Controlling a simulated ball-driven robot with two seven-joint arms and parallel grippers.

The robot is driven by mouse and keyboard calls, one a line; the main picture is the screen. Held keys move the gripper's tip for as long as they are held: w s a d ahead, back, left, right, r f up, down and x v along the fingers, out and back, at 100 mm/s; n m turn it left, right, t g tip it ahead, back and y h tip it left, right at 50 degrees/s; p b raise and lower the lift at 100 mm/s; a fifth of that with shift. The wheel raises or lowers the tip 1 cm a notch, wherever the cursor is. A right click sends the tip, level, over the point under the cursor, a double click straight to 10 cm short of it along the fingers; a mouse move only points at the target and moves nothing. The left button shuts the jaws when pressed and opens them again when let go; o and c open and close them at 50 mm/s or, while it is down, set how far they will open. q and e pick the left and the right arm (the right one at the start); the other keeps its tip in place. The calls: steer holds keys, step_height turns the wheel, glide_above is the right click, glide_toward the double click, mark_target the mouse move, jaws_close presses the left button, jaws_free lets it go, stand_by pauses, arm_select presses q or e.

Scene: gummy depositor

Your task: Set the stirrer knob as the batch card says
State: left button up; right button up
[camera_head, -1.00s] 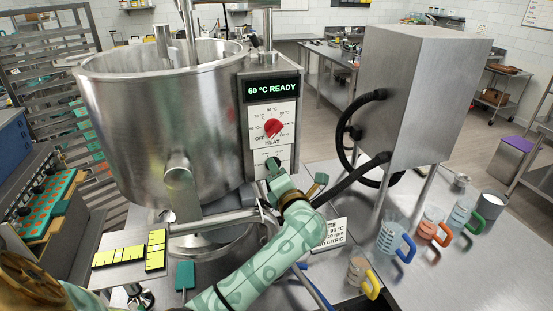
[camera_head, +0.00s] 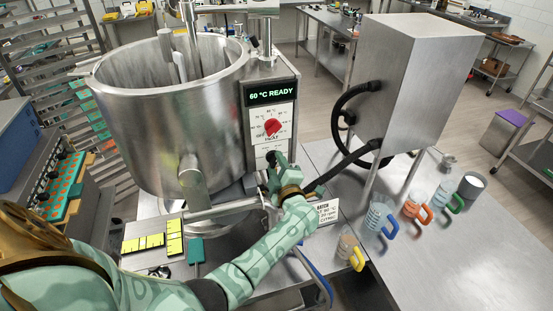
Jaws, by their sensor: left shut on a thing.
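My left gripper (camera_head: 274,168) is at the lower part of the kettle's control panel (camera_head: 269,106), just below the heat dial. It is shut on the stirrer knob, which is mostly hidden behind the fingers. The red heat knob (camera_head: 271,127) sits above it, clear of the gripper. The display (camera_head: 271,93) reads "60 °C READY". The batch card (camera_head: 326,213) stands on the table right of my wrist, partly covered by it. "BATCH", a °C line, an rpm line and "CITRIC" show in part; the full figures are unclear. My right gripper is out of view.
The big steel kettle (camera_head: 165,115) stands left of the panel. A steel box on legs (camera_head: 415,95) with black hoses (camera_head: 346,168) is to the right. Several jugs, including a blue-handled one (camera_head: 379,218), stand on the right table. A yellow-marked tray (camera_head: 145,243) lies front left.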

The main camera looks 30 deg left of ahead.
arm_select(q)
steer(key=shift+f+m+p, duration=0.1)
steer(key=shift+m+p, duration=0.35)
steer(key=shift+m, duration=0.25)
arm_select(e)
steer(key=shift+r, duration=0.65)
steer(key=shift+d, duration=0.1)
arm_select(q)
steer(key=shift+s+f, duration=0.1)
steer(key=o, duration=1)
steer(key=shift+d, duration=0.1)
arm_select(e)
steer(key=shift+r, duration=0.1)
